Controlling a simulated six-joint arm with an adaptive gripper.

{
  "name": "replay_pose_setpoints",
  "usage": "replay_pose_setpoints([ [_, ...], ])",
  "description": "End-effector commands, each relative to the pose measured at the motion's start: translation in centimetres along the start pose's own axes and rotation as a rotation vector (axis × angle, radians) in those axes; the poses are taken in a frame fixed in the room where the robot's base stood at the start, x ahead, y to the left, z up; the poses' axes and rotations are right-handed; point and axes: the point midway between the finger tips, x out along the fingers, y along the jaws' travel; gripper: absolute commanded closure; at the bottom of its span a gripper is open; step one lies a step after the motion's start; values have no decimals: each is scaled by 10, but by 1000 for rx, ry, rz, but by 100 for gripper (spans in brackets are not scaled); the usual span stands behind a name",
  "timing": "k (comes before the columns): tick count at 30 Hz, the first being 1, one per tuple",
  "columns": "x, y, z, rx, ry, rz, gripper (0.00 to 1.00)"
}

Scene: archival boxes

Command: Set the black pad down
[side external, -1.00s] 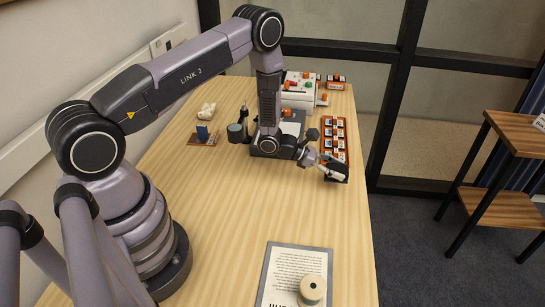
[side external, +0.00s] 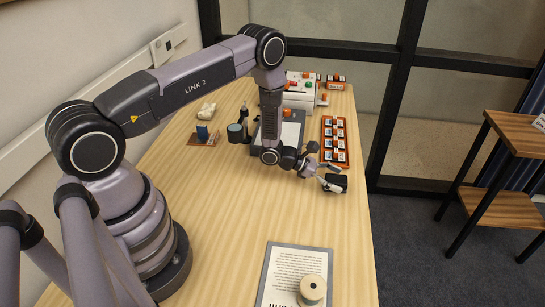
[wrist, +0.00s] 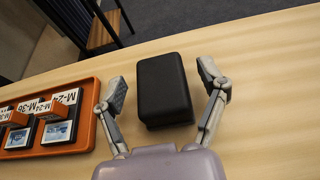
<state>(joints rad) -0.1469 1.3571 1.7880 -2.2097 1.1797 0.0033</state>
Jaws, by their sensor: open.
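The black pad (wrist: 164,88) is a dark block with rounded edges. In the wrist view it lies on the bare wood between the two spread fingers of my gripper (wrist: 163,84), with a gap on each side. In the side view the black pad (side external: 337,183) is near the table's right edge, partly hidden by my gripper (side external: 331,176). My gripper is open around it and does not visibly touch it.
An orange tray (wrist: 97,126) of labelled slide boxes lies left of the pad in the wrist view. A white device (side external: 300,92) and a dark bottle (side external: 244,118) stand farther back. A printed sheet (side external: 284,275) with a roll (side external: 312,289) lies near.

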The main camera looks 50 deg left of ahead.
Motion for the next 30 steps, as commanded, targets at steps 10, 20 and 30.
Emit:
replay_pose_setpoints([
  [10, -14, 2, 3, -3, 1, 4, 27],
  [20, -86, 1, 3, -4, 0, 5, 27],
  [30, -122, -2, 16, 33, -9, -24, 27],
])
